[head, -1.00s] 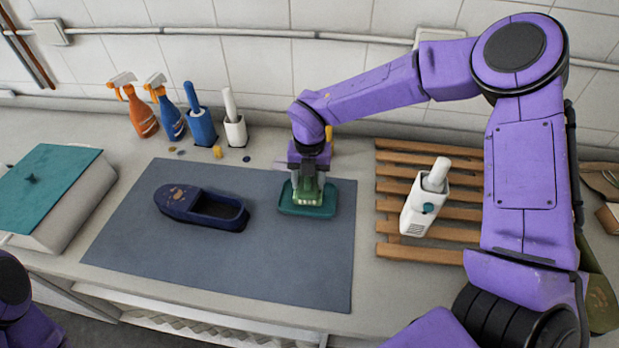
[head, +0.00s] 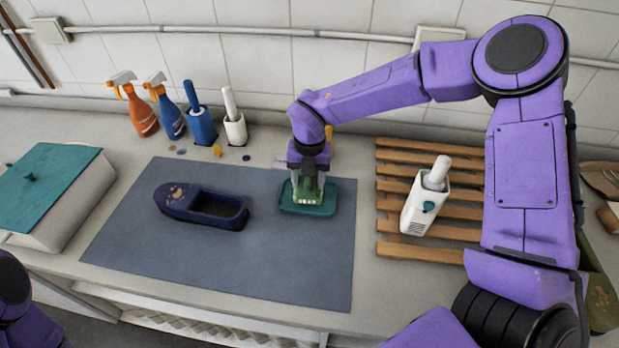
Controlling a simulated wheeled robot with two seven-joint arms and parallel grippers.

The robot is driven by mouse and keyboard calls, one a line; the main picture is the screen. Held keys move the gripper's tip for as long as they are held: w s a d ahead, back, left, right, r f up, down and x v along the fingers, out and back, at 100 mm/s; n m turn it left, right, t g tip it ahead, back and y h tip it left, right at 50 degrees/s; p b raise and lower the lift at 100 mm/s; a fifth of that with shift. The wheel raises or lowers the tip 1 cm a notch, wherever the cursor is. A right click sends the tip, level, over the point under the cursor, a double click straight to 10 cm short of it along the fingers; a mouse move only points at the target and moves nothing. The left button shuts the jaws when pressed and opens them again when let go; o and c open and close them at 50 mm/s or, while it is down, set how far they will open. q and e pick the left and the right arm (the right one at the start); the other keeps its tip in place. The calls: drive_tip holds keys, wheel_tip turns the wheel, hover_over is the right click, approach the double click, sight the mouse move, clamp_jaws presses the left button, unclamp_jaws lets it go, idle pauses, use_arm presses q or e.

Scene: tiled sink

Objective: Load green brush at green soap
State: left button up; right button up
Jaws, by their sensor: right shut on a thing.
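The green brush (head: 308,196) is upright in my right gripper (head: 308,176), with its pale bristles facing down. My right gripper is shut on it and hides its upper part. The green soap is a flat teal-green dish (head: 320,209) on the grey mat (head: 270,265). The brush's lower end is at the dish, over its left-middle part; I cannot tell whether the bristles press on its surface. My left gripper is out of view; only a part of my left arm shows at the lower left.
A dark blue shoe (head: 203,207) lies on the mat to the left. Spray bottles (head: 141,113) and brush holders (head: 201,127) stand along the back. A lidded box (head: 75,205) is at the left.

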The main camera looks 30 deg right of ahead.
wheel_tip(320, 180, up, 7)
drive_tip(key=p, duration=0.5)
idle(0.3)
idle(0.6)
